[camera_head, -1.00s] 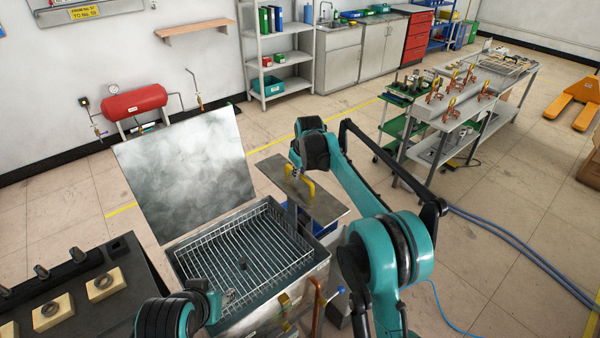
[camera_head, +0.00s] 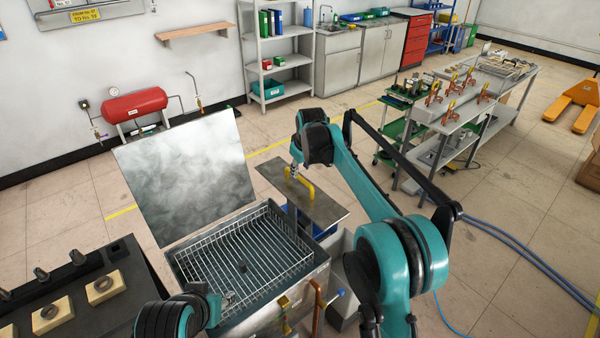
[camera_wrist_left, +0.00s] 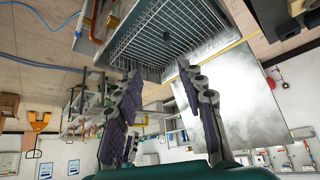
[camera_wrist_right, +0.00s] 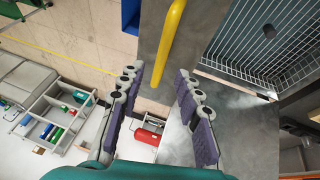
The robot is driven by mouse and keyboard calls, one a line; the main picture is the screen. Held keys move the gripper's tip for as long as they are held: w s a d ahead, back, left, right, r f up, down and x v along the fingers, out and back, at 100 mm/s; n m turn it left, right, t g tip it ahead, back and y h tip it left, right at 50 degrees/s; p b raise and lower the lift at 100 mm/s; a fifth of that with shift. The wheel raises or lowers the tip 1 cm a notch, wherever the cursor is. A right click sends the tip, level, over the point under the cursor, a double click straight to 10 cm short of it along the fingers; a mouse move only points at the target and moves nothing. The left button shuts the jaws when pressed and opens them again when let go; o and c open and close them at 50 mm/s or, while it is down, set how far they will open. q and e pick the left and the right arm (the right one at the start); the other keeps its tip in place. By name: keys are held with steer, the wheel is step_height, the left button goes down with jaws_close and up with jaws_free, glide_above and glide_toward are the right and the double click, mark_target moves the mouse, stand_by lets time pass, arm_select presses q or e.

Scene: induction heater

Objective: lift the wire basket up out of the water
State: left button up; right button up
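The wire basket (camera_head: 245,262) sits inside the open metal tank (camera_head: 319,278), with a small dark object lying in it. No water surface can be made out. My left gripper (camera_head: 226,298) is at the tank's near left corner, mostly hidden by its own wrist. The left wrist view shows its fingers (camera_wrist_left: 158,70) open and empty, with the basket (camera_wrist_left: 165,35) beyond the tips. My right gripper (camera_wrist_right: 160,72) is open and empty. Beyond its tips is a yellow handle (camera_wrist_right: 171,40) on a flat metal plate (camera_head: 325,208) to the right of the basket.
A large metal lid (camera_head: 190,170) stands raised behind the tank. A dark bench (camera_head: 75,300) with several pale blocks is at the left. Open floor lies to the right.

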steer(key=v, duration=0.8)
steer(key=shift+s, duration=0.1)
steer(key=s+d+f+m+b, duration=0.1)
steer(key=s+d+b, duration=0.15)
steer(key=s, duration=0.45)
steer(key=s+d+f+m+t+b, duration=0.1)
steer(key=s+d+m, duration=0.1)
steer(key=s+d, duration=0.3)
steer(key=s+d+f+m+b, duration=0.1)
steer(key=s+d+b, duration=0.1)
steer(key=s, duration=0.6)
steer(key=s+d+f+m+b, duration=0.2)
steer(key=s+f, duration=0.6)
steer(key=s, duration=0.1)
steer(key=s+d+f+m+t+h+b, duration=0.1)
steer(key=s+d+f+m+b, duration=0.1)
steer(key=s+f, duration=0.6)
steer(key=shift+s+d+f, duration=0.25)
steer(key=shift+s+d, duration=0.55)
steer(key=shift+s, duration=0.15)
